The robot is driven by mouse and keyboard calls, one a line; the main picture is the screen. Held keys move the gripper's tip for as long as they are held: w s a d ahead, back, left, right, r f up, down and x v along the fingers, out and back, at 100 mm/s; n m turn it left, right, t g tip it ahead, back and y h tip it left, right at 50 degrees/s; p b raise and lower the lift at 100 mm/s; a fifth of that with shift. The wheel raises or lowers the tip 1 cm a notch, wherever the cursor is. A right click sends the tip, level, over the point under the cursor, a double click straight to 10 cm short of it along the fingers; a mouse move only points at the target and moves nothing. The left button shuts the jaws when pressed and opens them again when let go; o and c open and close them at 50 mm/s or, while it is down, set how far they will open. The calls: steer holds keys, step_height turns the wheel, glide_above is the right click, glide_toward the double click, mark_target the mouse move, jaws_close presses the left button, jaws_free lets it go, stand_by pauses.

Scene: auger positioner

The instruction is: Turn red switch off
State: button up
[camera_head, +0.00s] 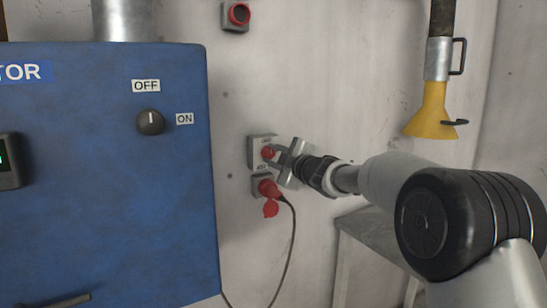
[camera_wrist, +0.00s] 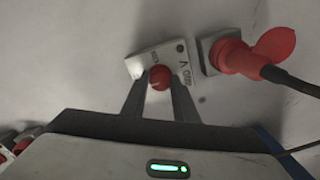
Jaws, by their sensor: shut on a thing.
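The red switch (camera_head: 268,153) is a small red knob on a grey wall box (camera_head: 256,142), right of the blue cabinet. In the wrist view the red knob (camera_wrist: 160,77) sits between my two fingertips, on the light box plate (camera_wrist: 170,55) with dark markings. My gripper (camera_head: 276,155) reaches the box from the right in the head view. In the wrist view my gripper (camera_wrist: 160,86) is shut on the knob, one finger on each side. The knob's exact turned position is hard to read.
A red plug (camera_head: 268,188) with a cable (camera_head: 293,230) sits just below the switch box. The blue cabinet (camera_head: 100,190) with a black OFF/ON knob (camera_head: 150,122) stands at left. A red button box (camera_head: 237,15) is higher on the wall. A yellow funnel (camera_head: 430,110) hangs at right.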

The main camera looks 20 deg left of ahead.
steer(key=o, duration=1.1)
steer(key=shift+a, duration=0.1)
steer(key=shift+c, duration=0.2)
steer(key=v, duration=1.7)
steer(key=shift+d, duration=0.25)
steer(key=shift+d, duration=0.1)
